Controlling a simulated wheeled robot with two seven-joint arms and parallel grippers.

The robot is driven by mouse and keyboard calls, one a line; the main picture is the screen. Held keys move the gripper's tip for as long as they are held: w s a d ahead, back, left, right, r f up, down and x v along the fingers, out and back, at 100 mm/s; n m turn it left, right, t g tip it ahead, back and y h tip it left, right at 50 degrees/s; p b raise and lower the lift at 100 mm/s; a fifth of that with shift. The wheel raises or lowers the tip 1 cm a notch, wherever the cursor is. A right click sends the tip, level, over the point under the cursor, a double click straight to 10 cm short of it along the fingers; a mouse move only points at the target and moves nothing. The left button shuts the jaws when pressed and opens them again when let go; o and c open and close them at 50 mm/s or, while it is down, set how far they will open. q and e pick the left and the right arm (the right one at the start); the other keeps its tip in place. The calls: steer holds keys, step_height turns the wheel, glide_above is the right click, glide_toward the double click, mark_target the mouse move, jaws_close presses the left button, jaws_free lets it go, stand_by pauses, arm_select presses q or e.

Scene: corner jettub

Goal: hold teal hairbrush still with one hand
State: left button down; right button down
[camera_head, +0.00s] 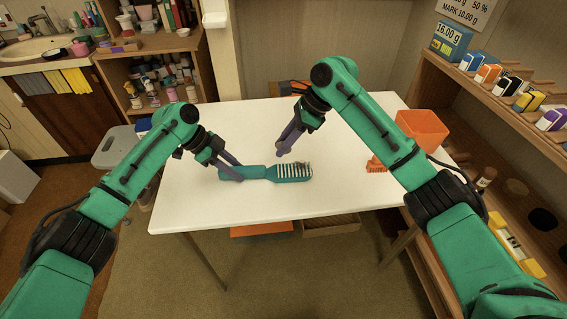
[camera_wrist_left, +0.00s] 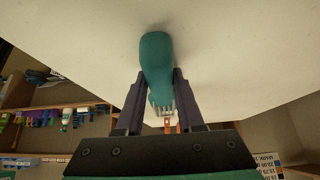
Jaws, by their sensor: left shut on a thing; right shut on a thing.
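The teal hairbrush (camera_head: 256,172) lies across the white table, its handle to the left and its pale bristles to the right. A little dark matter shows at the right end of the bristles. My left gripper (camera_head: 235,176) is shut on the handle. In the left wrist view the hairbrush (camera_wrist_left: 157,62) runs between the two fingers of this gripper (camera_wrist_left: 160,92), bristles partly visible below. My right gripper (camera_head: 281,153) is above and behind the brush, apart from it, with its fingers close together on something too small or hidden to make out.
An orange bin (camera_head: 422,128) stands at the table's right side, with a small orange toothed object (camera_head: 376,164) beside it. The white table (camera_head: 190,205) is clear in front and at left. Shelves with boxes (camera_head: 480,78) stand at the right.

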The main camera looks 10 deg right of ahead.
arm_select(q)
steer(key=shift+c, duration=2.2)
jaws_free()
steer(key=v, duration=1.2)
steer(key=shift+f, duration=0.1)
arm_select(e)
steer(key=shift+f, duration=0.1)
